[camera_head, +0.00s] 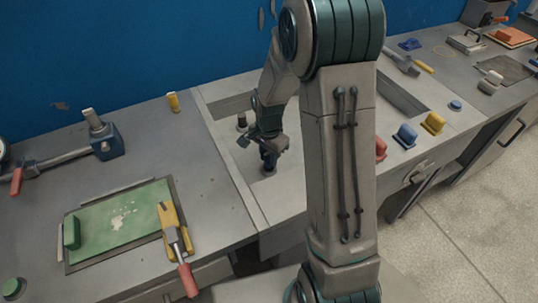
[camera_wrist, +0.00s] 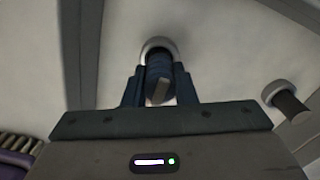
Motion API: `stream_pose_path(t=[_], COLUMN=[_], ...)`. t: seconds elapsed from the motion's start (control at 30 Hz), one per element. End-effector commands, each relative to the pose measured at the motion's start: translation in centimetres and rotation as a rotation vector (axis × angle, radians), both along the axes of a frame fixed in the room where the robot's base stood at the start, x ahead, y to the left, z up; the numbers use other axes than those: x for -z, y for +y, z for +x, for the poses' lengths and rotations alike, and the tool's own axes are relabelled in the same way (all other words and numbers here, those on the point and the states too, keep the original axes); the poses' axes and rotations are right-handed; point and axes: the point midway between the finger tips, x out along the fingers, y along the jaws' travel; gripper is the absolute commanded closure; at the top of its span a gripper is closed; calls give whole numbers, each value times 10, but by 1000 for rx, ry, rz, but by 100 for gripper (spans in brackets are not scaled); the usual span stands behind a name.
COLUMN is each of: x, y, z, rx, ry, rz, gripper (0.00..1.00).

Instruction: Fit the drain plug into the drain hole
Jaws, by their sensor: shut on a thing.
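My gripper (camera_head: 268,146) is over the recessed pale panel mould (camera_head: 232,170) in the head view, pointing down. In the wrist view my gripper (camera_wrist: 159,90) is shut on a dark, round plug (camera_wrist: 158,68), one finger on each side. The plug's far end is at or in front of a pale ring (camera_wrist: 157,43). I cannot tell whether the plug is seated, or whether that ring is the rim of the drain hole. The hole's opening is not clearly visible. In the head view the plug (camera_head: 268,162) shows just below the fingers, close to the mould floor.
A dark post (camera_head: 242,121) stands in the mould behind my gripper; a dark post with a pale collar (camera_wrist: 290,103) shows at right in the wrist view. Mould walls surround the work area. A green board (camera_head: 120,222) and yellow-and-red tool (camera_head: 175,240) lie at left.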

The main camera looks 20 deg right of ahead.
Motion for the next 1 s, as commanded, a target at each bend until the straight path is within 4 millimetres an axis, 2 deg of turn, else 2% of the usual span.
stream_pose_path(t=[0.17,0.2,0.27,0.53,0.67,0.77,1.0], x=[5,4,3,3,-4,-19,-73], y=[0,0,0,0,0,-1,-1], z=[0,0,0,0,0,1,1], rx=[0,0,0,1,1,1,1], ry=[0,0,0,0,-1,-6,-5], rz=[0,0,0,0,0,-1,0], gripper=[98,67,53,53,53,53,53])
